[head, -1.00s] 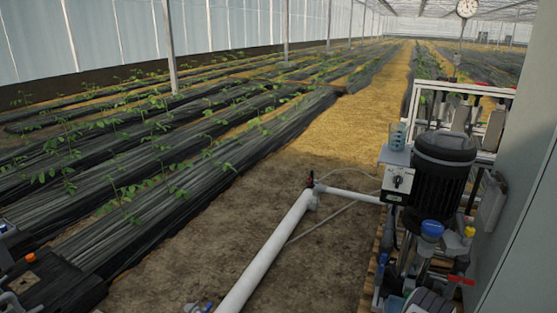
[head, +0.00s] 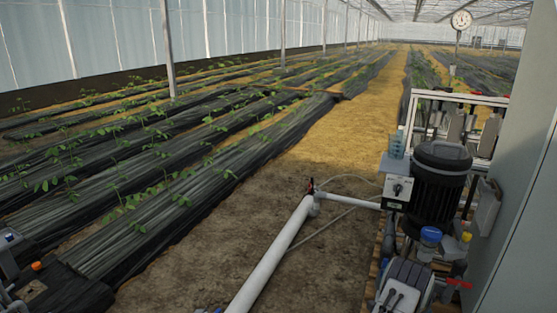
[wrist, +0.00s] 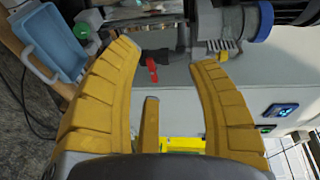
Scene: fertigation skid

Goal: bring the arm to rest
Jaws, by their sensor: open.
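My gripper (wrist: 165,58) shows in the wrist view with two ribbed yellow fingers spread wide apart. It is open, with nothing between the fingertips. A red lever (wrist: 152,68) shows in the gap, beyond the fingers; I cannot tell how far. In the head view a grey and white part that looks like my arm (head: 405,287) is at the bottom right, in front of the pump skid. The gripper fingers cannot be made out there.
A black motor (head: 438,185) and a switch box (head: 397,187) stand close by at the right, beside a grey wall (head: 515,170). A white pipe (head: 270,262) runs along the ground. Bare soil lies left of the skid.

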